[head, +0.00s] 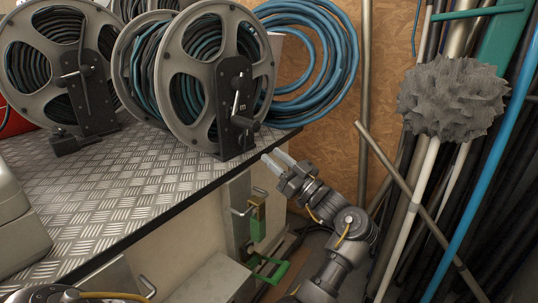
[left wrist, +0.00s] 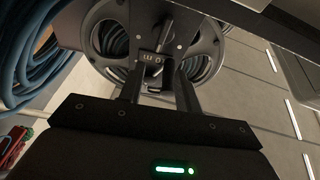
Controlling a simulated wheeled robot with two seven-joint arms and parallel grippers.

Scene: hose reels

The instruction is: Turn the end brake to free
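The end reel (head: 213,65) is a grey spoked drum of dark and teal hose at the front right of the bench. Its black bracket (head: 236,140) carries a slim silver lever (head: 236,104), standing about upright, and a dark handle lower down. I cannot tell which part is the brake. My right gripper is out of view.
Other hose reels (head: 60,60) stand to the left on the tread-plate bench (head: 120,180). A blue hose coil (head: 325,55) hangs behind. Poles and a grey mop head (head: 452,98) lean at the right. A green-handled item (head: 270,268) is below the bench edge.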

